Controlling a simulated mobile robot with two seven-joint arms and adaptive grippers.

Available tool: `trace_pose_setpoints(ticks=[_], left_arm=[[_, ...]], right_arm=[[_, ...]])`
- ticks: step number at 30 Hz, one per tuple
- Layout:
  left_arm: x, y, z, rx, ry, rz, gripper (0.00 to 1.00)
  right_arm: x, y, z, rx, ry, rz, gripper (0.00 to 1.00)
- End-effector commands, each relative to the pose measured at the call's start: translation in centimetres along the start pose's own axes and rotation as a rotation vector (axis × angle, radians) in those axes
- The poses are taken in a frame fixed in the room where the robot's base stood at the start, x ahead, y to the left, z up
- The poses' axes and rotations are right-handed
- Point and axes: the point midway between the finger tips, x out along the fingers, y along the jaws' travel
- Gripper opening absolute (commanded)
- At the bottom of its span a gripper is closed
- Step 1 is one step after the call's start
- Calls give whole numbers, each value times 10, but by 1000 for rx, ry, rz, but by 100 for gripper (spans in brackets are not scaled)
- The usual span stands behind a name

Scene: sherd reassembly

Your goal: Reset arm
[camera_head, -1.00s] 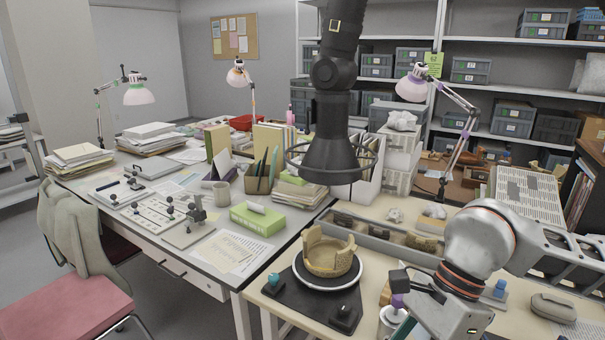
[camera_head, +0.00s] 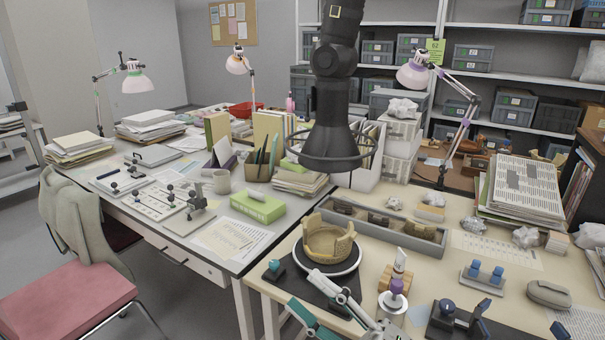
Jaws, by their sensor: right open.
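My right gripper (camera_head: 303,290) is low in the picture near the bottom edge, its pale and teal fingers spread apart and empty. It is in front of the round tan sherd vessel (camera_head: 327,244), overlapping the front of the dark mat. The vessel has an uneven, broken rim and sits on a white-rimmed round stand (camera_head: 350,267) on the dark mat. I see no contact between the fingers and the vessel. Most of my right arm is out of the picture. My left gripper is not in view.
A black ringed extractor hood (camera_head: 330,150) hangs above the tables. A grey sherd tray (camera_head: 400,240) lies behind the vessel. A purple-topped container (camera_head: 393,303), blue-topped holders (camera_head: 483,277) and a grey case (camera_head: 549,293) stand to the right. Lamps and paper stacks line the back.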

Motion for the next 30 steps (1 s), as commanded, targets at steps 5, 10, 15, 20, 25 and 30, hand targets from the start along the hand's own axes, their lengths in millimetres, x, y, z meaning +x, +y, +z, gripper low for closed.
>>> trace_pose_setpoints(ticks=[5, 10, 15, 20, 25, 30], left_arm=[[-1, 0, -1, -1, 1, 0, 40], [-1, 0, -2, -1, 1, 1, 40], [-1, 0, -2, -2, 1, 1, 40], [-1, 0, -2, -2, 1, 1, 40], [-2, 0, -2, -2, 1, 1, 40], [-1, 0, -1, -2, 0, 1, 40]], right_arm=[[-76, -63, 71, 355, -419, -18, 46], [-168, -130, 101, 634, -759, -40, 46], [-264, -192, 95, 866, -1052, -60, 46], [-330, -230, 76, 1010, -1246, -72, 46], [-362, -246, 61, 1080, -1340, -77, 46], [-366, -248, 60, 1088, -1351, -78, 46]])
